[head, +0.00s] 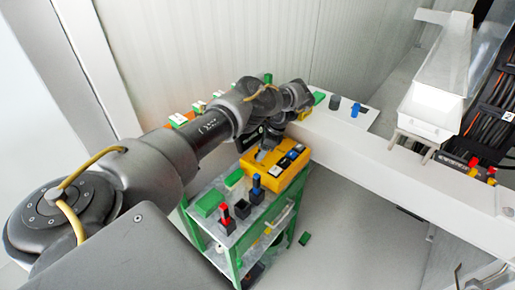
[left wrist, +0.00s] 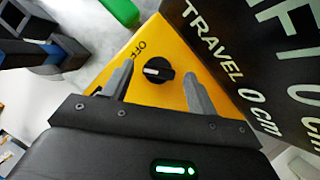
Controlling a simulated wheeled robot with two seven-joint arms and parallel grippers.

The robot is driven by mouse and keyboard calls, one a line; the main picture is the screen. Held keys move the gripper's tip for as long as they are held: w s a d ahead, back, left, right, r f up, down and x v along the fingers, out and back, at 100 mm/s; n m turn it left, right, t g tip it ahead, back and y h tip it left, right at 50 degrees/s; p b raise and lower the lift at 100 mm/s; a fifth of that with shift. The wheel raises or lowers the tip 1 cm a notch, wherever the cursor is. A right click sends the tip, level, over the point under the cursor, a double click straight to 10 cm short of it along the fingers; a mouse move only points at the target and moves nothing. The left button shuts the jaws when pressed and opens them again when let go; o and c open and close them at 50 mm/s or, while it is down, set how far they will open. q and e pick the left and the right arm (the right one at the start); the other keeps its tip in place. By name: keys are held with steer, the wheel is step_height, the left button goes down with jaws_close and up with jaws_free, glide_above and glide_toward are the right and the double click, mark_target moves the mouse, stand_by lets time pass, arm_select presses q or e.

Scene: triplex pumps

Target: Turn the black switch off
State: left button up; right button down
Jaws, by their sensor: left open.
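A round black switch (left wrist: 158,70) with a white mark sits on a yellow face in the left wrist view. The word OFF is printed on that face, to the upper left of the switch. The yellow box (head: 289,179) shows in the head view on a green cart (head: 238,240). My left gripper (left wrist: 158,90) is open, with one finger on each side of the switch in the picture. Whether the fingers touch it I cannot tell. In the head view my left gripper (head: 268,142) is over the back of the yellow box, and the arm hides that part. My right gripper is not in view.
Small red-topped (head: 227,216) and blue-topped (head: 256,189) parts stand on the cart. A dark sign reading TRAVEL (left wrist: 245,60) is close on the right in the left wrist view. A white beam (head: 390,170) runs beside the cart.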

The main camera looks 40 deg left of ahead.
arm_select(q)
steer(key=shift+s+a, duration=0.1)
steer(key=shift+s, duration=0.15)
steer(key=c, duration=1)
steer(key=shift+r+m+p, duration=0.15)
steer(key=shift+m+p, duration=0.15)
steer(key=shift+p, duration=0.3)
steer(key=m+t+p, duration=0.1)
steer(key=m+p, duration=0.1)
steer(key=p, duration=0.1)
steer(key=shift+r+y+p, duration=0.1)
steer(key=shift+y+p, duration=0.2)
steer(key=shift+s+f+m+t+p, duration=0.15)
steer(key=shift+m+t+p, duration=0.4)
steer(key=shift+m, duration=0.65)
steer(key=shift+f+m, duration=0.1)
steer(key=shift+m, duration=0.7)
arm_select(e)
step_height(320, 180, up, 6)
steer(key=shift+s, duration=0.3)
arm_select(q)
steer(key=shift+t, duration=0.25)
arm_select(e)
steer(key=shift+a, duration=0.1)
